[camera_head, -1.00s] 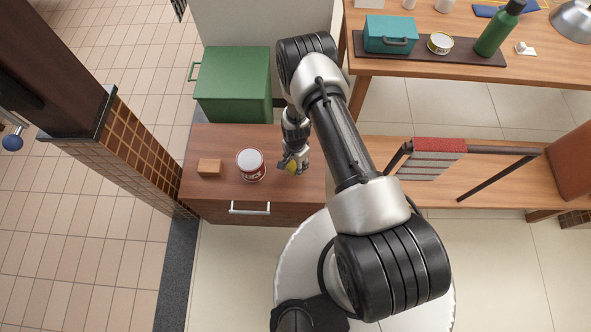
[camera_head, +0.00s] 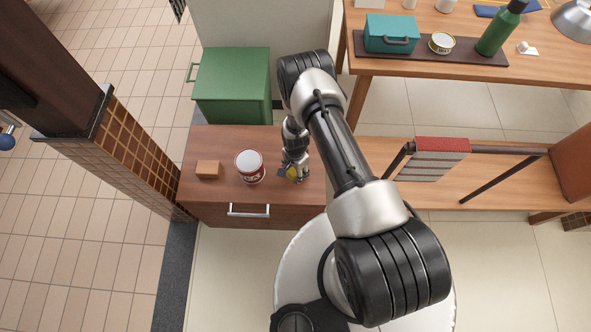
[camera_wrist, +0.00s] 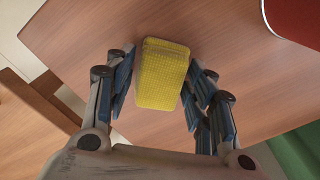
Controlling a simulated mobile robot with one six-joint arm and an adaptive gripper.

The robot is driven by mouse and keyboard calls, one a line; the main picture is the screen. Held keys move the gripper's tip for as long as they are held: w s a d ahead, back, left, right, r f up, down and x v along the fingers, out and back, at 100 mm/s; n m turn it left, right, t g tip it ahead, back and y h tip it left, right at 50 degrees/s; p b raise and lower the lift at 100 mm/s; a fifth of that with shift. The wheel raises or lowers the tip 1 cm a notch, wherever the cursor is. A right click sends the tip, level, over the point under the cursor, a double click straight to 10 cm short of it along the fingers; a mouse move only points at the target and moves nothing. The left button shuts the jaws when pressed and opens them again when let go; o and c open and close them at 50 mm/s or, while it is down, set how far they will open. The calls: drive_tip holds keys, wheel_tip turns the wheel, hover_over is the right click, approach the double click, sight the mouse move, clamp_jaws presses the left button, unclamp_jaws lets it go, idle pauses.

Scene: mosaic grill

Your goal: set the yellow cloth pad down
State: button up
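The yellow cloth pad (camera_wrist: 161,80) is between the fingers of my gripper (camera_wrist: 163,62) in the wrist view, over the brown wooden top. Narrow gaps show between the pad and the fingers on both sides, so the gripper looks open around it. In the head view my gripper (camera_head: 294,172) is low at the right part of the wooden drawer cabinet (camera_head: 225,205). A bit of the yellow pad (camera_head: 292,174) shows there, mostly hidden by the fingers. The pad appears to rest on the cabinet top, though its underside is hidden.
A red and white can (camera_head: 249,167) stands left of my gripper, with a small brown block (camera_head: 208,169) farther left. A green box (camera_head: 233,85) is behind the cabinet. A bench (camera_head: 380,150) with a red-and-grey striped cloth (camera_head: 438,158) is to the right.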

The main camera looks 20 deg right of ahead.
drive_tip(key=shift+o, duration=0.8)
wheel_tip(320, 180, up, 49)
drive_tip(key=w+n+t+p, duration=0.2)
drive_tip(key=n+p, duration=0.3)
drive_tip(key=n, duration=0.1)
drive_tip(key=s+r+n+t, duration=0.1)
drive_tip(key=s+r+n, duration=0.2)
drive_tip(key=s+r, duration=0.5)
drive_tip(key=s+r+n+t, duration=0.1)
drive_tip(key=s+r+n, duration=0.2)
drive_tip(key=s+r, duration=0.6)
drive_tip(key=s, duration=0.6)
drive_tip(key=shift+s+n+t, duration=0.25)
drive_tip(key=shift+n+t, duration=0.05)
